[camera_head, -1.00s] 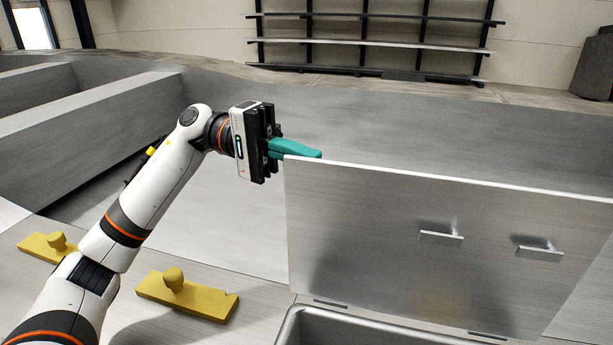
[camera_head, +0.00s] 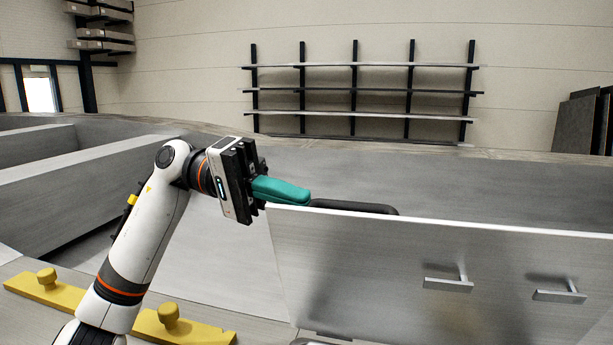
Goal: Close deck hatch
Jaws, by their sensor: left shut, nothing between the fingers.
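The deck hatch lid (camera_head: 350,265) is a grey metal panel standing up on its lower edge, open. Two small metal brackets (camera_head: 447,283) stick out of its near face. A dark rounded bar (camera_head: 352,207) shows just behind its top edge; its lower part is hidden by the lid. My left gripper (camera_head: 300,195) has teal fingers, shut and empty, at the lid's upper left corner. The fingertips overlap the corner in the picture; I cannot tell if they touch it. Only a sliver of the hatch opening's rim (camera_head: 312,341) shows at the bottom. My right gripper is not in view.
Yellow fittings with round knobs (camera_head: 168,316) lie on the deck at lower left, partly behind my left arm. Long grey metal walls (camera_head: 75,185) run at the left. Empty wall shelves (camera_head: 355,90) stand far back. Dark panels (camera_head: 577,122) lean at the far right.

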